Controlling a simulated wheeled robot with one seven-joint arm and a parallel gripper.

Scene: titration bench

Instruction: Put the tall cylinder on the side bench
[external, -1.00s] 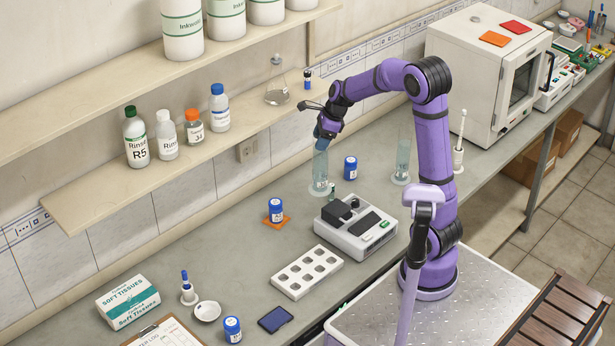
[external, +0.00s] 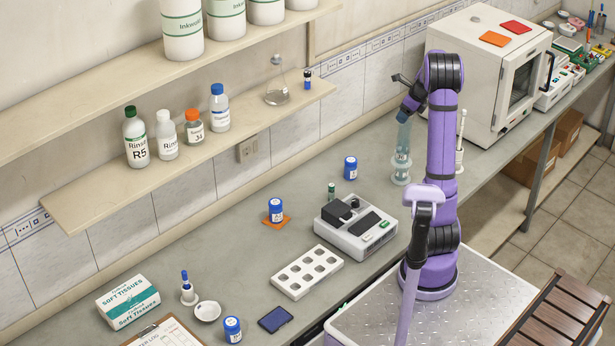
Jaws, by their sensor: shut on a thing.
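My gripper (external: 406,112) is shut on a clear, bluish glass cylinder (external: 403,136), held upright by its upper part over the far side of the grey worktop. A second clear cylinder (external: 401,177) stands in line with it, its round base on the worktop. The two overlap in the picture, so I cannot tell the gap between them or which is taller. A slatted brown wooden bench (external: 560,310) is partly in view at lower right; I cannot tell whether it is the side bench.
A white oven (external: 470,75) stands right of the cylinders, with a white stand (external: 459,150) before it. A blue-capped jar (external: 350,168), a small vial (external: 331,190) and a grey instrument (external: 355,228) lie to the left.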

